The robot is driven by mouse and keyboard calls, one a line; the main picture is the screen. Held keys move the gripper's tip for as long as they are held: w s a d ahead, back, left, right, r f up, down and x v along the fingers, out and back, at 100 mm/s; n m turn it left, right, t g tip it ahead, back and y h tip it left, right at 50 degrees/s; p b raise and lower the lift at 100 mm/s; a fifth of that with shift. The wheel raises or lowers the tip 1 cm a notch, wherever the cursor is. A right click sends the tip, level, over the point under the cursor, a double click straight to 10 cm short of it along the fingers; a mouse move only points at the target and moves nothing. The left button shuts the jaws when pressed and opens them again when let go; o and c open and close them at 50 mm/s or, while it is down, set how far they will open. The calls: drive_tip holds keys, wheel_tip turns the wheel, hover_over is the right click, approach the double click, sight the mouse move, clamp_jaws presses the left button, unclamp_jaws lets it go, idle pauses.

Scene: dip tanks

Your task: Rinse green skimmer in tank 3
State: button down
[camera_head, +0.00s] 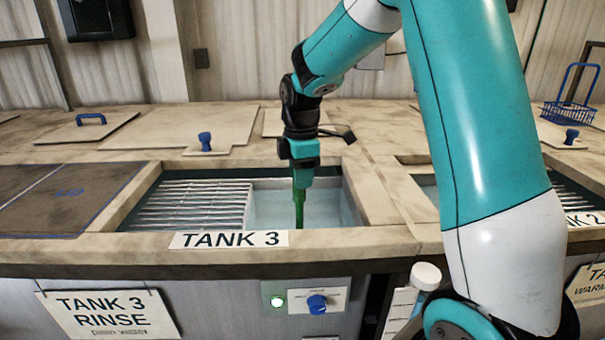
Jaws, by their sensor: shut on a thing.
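Tank 3 (375,207) is the open basin in the middle, with its label (228,239) on the front rim. A wire rack covers its left part, and pale water (270,209) shows on the right. My gripper (300,182) points straight down over the water part, shut on the green skimmer (299,212). Only the skimmer's green handle shows, upright below the jaws. Its lower end reaches down to the water area; the skimmer's head is not visible, and I cannot tell how deep it is.
A dark lid (62,200) marked in blue lies left of the tank. Lids with blue handles lie behind. Tank 2 (580,219) is at the right, partly behind my arm. A blue wire basket (567,112) stands at the back right. A green light (277,302) glows on the front panel.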

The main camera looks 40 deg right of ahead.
drive_tip(key=shift+s+d, duration=0.5)
drive_tip(key=shift+d, duration=0.35)
drive_tip(key=shift+w+a+p, duration=0.3)
drive_tip(key=shift+a, duration=0.2)
drive_tip(key=shift+w+a+p, duration=0.3)
drive_tip(key=shift+a, duration=0.2)
drive_tip(key=shift+s+d, duration=0.6)
drive_tip(key=shift+d, duration=0.3)
drive_tip(key=shift+r, duration=0.1)
